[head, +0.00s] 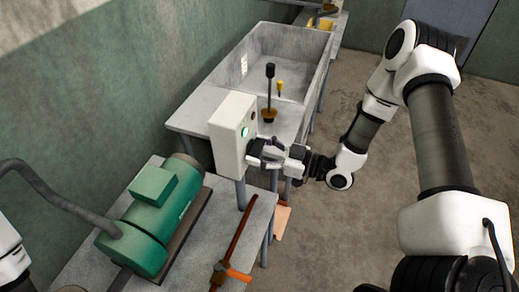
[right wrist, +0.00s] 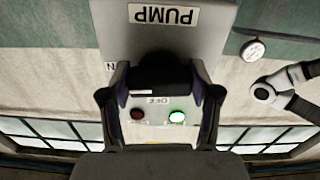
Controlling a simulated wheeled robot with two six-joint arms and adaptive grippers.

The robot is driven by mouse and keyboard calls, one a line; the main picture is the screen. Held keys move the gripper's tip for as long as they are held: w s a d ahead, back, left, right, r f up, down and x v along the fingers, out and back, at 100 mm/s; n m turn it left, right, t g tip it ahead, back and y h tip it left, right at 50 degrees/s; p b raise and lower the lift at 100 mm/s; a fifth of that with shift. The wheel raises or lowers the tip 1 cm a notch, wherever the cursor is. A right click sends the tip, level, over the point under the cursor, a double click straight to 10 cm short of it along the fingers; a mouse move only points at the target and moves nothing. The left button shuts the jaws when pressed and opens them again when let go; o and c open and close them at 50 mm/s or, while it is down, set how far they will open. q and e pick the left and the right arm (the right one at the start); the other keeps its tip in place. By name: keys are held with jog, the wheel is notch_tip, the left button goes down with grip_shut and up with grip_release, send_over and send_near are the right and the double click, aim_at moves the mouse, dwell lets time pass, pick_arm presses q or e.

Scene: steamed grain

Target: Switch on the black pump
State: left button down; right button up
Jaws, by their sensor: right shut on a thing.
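A pale grey control box (head: 232,130) stands in the middle of the head view, with a lit green lamp (head: 245,131) on its face. In the right wrist view its panel (right wrist: 215,25) appears upside down, with a PUMP label (right wrist: 163,15), an OFF label, a bright green lamp (right wrist: 179,117) and a dark red lamp (right wrist: 137,114). My right gripper (head: 256,154) is at the box face, shut on a black switch handle (right wrist: 160,68). The fingers partly hide the handle. A green motor unit (head: 160,210) sits on the near bench; I see no clearly black pump. My left gripper is out of view.
A round gauge (right wrist: 253,50) shows in the wrist view. The floor at right is open.

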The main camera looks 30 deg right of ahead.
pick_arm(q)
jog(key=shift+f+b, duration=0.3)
pick_arm(e)
jog(key=shift+m, duration=0.5)
jog(key=shift+r, duration=0.1)
jog(key=o, duration=1.1)
jog(key=shift+o, duration=0.2)
jog(key=v, duration=0.7)
